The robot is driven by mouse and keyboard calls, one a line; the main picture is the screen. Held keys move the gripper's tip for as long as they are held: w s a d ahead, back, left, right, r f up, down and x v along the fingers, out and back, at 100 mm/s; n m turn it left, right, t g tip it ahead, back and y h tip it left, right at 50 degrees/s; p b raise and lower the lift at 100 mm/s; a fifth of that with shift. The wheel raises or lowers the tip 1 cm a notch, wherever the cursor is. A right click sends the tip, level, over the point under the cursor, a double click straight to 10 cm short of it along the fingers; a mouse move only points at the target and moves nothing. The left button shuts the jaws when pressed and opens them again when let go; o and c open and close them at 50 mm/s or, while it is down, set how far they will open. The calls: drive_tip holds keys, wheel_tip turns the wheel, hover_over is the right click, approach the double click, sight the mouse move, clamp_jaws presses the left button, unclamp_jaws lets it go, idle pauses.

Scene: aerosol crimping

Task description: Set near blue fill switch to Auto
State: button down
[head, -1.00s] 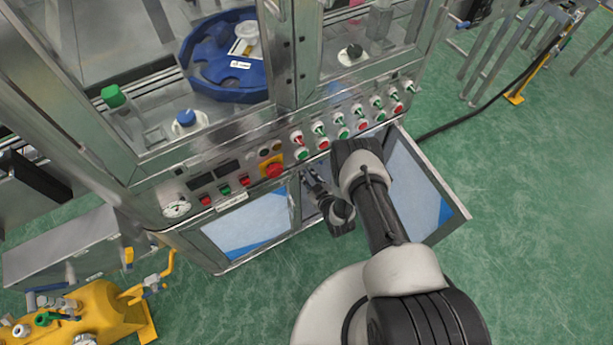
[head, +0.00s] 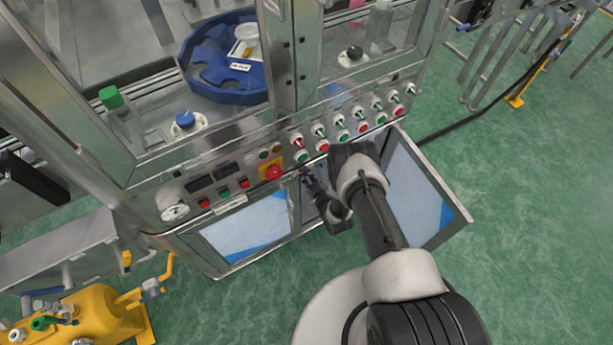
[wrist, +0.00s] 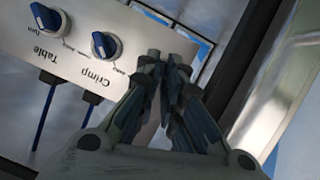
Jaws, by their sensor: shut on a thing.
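In the wrist view my gripper (wrist: 166,62) has its dark fingers drawn together at a pale panel (wrist: 75,55). The panel appears upside down and carries two blue rotary switches, the Table switch (wrist: 46,17) and the Crimp switch (wrist: 105,45). The fingertips are shut at the spot in line with these two, where the blue fill switch seems to be. That switch, its label and its setting are hidden behind the fingers. In the head view my gripper (head: 308,178) reaches into the low opening under the front control row; the pale panel cannot be made out there.
An open door (head: 418,195) stands right of my arm. Above the opening is a row of red and green buttons and switches, with a red emergency stop (head: 272,173) to its left. A dark frame post (wrist: 240,65) runs close to the fingers.

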drive_tip(key=shift+n+h, duration=0.3)
drive_tip(key=shift+n, duration=0.2)
drive_tip(key=c, duration=2)
unclamp_jaws()
drive_tip(key=shift+s, duration=0.1)
drive_tip(key=v, duration=1.1)
drive_tip(key=shift+s, duration=0.45)
